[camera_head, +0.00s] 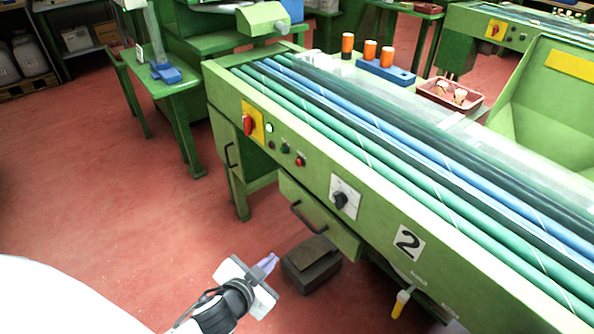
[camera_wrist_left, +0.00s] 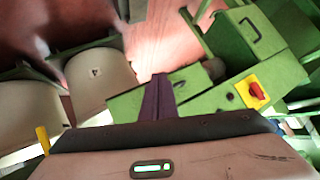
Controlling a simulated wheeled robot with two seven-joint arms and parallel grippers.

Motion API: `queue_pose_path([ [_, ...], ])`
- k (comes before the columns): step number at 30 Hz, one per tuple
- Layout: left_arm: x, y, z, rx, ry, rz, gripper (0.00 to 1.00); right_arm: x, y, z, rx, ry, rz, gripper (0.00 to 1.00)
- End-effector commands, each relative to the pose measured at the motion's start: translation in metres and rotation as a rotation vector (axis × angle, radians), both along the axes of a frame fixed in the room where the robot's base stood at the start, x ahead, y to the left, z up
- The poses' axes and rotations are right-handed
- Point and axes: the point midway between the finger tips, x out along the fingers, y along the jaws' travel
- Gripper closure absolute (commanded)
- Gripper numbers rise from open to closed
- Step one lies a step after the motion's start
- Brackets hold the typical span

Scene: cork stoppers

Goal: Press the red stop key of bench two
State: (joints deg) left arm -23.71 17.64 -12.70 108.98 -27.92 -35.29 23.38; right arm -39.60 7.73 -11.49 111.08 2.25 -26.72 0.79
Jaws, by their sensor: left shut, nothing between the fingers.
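Bench two (camera_head: 371,216) is a long green bench with a "2" label (camera_head: 408,242) on its front. The small red stop key (camera_head: 300,161) sits on that front face, right of a green key (camera_head: 285,148). My left gripper (camera_head: 270,262) is shut and empty, low in front of the bench, well apart from the key and nearer the camera. Its closed fingers (camera_wrist_left: 158,98) also show in the left wrist view; I cannot make out the red key there. My right gripper is not in view.
A red rotary switch (camera_head: 248,125) on a yellow plate is left of the keys; a black dial (camera_head: 341,199) is to their right. A drawer (camera_head: 318,220) with a handle projects below. A dark box (camera_head: 311,264) stands on the floor. The red floor at left is clear.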

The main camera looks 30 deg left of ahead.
Motion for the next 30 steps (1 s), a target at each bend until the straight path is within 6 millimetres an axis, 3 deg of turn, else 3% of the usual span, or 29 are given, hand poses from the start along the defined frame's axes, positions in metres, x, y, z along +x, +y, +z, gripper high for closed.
queue_pose_path([
  [1,0.024,0.019,0.013,0.067,-0.063,0.023,1.0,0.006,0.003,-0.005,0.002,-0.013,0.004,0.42],
  [6,0.073,0.065,0.072,0.223,-0.248,0.108,1.0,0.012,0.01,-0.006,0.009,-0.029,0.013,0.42],
  [12,0.094,0.088,0.116,0.302,-0.371,0.163,1.0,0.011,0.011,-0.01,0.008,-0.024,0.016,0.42],
  [25,0.097,0.09,0.122,0.311,-0.387,0.17,1.0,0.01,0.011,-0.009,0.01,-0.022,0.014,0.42],
  [30,0.109,0.086,0.122,0.309,-0.388,0.17,1.0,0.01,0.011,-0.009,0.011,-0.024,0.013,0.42],
])
